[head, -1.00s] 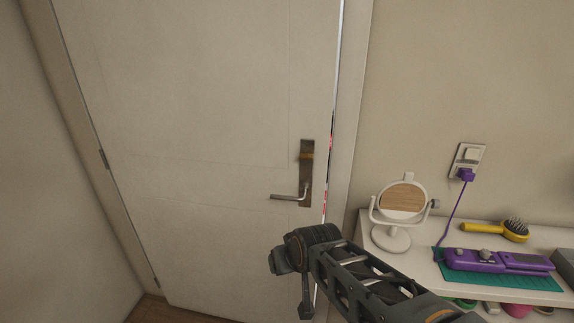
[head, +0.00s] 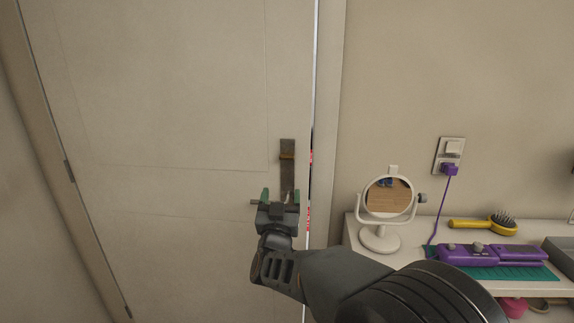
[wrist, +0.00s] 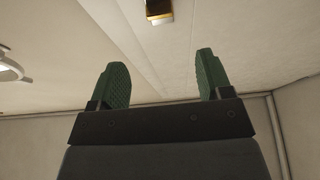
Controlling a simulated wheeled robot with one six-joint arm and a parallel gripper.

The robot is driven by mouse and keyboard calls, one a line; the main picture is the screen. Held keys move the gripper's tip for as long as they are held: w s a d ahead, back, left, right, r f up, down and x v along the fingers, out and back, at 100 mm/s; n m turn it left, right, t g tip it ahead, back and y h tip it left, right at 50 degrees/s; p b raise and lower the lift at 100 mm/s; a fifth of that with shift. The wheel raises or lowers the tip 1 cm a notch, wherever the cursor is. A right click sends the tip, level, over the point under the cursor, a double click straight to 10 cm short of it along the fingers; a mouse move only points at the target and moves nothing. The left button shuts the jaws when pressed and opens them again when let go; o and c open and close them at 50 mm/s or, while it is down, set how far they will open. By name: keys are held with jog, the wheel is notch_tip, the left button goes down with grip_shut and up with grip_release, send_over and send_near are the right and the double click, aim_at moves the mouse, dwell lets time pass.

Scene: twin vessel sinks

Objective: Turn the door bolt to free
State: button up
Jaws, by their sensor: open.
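The door bolt (head: 287,156) is a small brass-brown turn piece lying across the upper part of a dark metal plate on the pale door. Below it the lever handle (head: 255,202) is mostly hidden behind my gripper; only its left end shows. My gripper (head: 280,196) is open and empty, its green fingers in front of the lower plate, below the bolt. In the wrist view my two green fingers (wrist: 160,62) stand apart with nothing between them. A brass-edged block (wrist: 159,10), apparently the bolt, is cut by the top edge, beyond the fingertips.
The door (head: 180,110) looks nearly closed, with a thin bright gap along its right edge. To the right, a white counter holds a round mirror (head: 390,196), a purple device (head: 490,254) plugged into a wall outlet (head: 449,155), and a yellow hairbrush (head: 485,223).

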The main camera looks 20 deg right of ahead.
aim_at(287, 157)
jog(key=p+x, duration=0.2)
jog(key=x, duration=1)
jog(key=shift+w+d, duration=0.25)
jog(key=shift+w, duration=0.05)
jog(key=shift+r, duration=0.15)
jog(key=shift+c, duration=0.3)
